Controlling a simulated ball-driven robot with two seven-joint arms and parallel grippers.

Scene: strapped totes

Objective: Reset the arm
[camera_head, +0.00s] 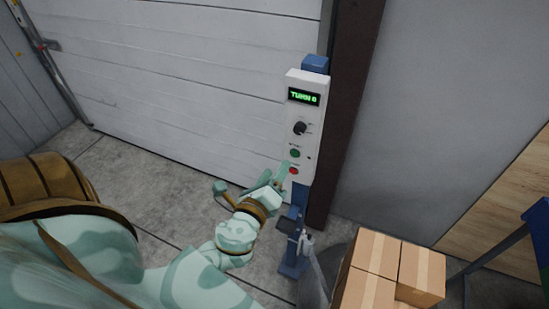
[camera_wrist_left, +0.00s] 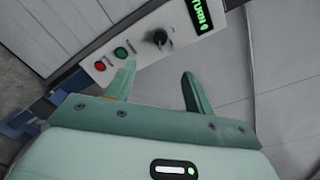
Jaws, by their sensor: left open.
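My left arm comes in from the left in the head view. Its mint-green gripper (camera_head: 253,181) is open and empty, with one finger close to the lower part of a white control panel (camera_head: 303,112). The panel has a green display (camera_head: 304,96) reading "TURN 0", a black knob (camera_head: 300,128), a green button (camera_head: 295,153) and a red button (camera_head: 294,171). In the left wrist view, the spread fingers (camera_wrist_left: 158,75) point toward the panel (camera_wrist_left: 143,52); the left fingertip overlaps its edge near the green button. I cannot tell whether it touches. My right gripper is not visible.
The panel stands on a blue post (camera_head: 293,262) before a white shutter door (camera_head: 190,75) and a dark door frame (camera_head: 352,105). Cardboard boxes (camera_head: 376,252) are stacked at the lower right, near a blue frame (camera_head: 537,222). Bare concrete floor (camera_head: 165,168) lies left of the gripper.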

